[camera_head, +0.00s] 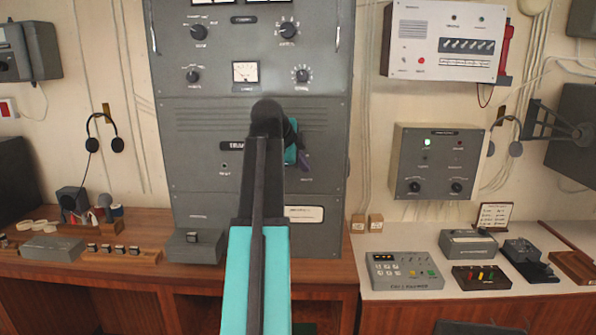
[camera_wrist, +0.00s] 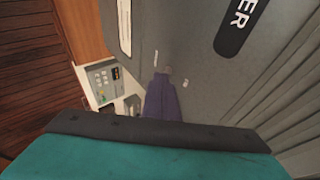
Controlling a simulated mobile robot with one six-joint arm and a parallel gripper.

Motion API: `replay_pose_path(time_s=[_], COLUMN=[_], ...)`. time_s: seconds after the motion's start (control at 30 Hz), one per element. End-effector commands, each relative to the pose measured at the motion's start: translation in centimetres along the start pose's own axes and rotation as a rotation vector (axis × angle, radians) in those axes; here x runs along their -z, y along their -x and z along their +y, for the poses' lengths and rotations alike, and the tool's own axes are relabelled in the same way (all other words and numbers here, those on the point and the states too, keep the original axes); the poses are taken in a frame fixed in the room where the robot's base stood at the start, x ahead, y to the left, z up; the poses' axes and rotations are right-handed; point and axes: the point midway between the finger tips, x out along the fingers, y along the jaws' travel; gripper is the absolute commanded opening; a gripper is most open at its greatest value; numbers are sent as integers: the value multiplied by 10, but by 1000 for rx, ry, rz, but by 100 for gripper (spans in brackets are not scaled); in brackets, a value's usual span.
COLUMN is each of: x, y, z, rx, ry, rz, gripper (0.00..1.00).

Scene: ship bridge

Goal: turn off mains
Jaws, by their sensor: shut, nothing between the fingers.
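My gripper (camera_head: 304,163) is in front of the grey cabinet (camera_head: 190,125), to the right of the middle of its transmitter panel. In the wrist view, its purple fingers (camera_wrist: 162,80) are shut with nothing between them, and their tip is close to the grey panel (camera_wrist: 180,40). A small switch-like part (camera_wrist: 168,70) shows right at the fingertips, with small white labels around it. I cannot tell whether the fingers touch it or which way it is set. In the head view my arm and gripper hide this spot and part of the black nameplate (camera_head: 232,146).
Knobs and a meter (camera_head: 245,72) are on the cabinet's upper panel. A wooden desk (camera_head: 130,262) runs below, with a grey box (camera_head: 195,246) at the cabinet's foot. A keypad unit (camera_head: 403,271) and other devices stand on the right counter. A control box (camera_head: 437,162) hangs above them.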

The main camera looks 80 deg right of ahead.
Motion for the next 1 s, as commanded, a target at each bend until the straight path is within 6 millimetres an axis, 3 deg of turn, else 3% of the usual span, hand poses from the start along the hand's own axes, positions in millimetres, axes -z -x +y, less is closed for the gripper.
replay_pose_path(time_s=[0.27, 1.0], x=[6, -4], y=[-8, -4], z=[8, 10], rx=[96, 210], ry=[-42, -69], rz=[6, -3], gripper=[0, 0])
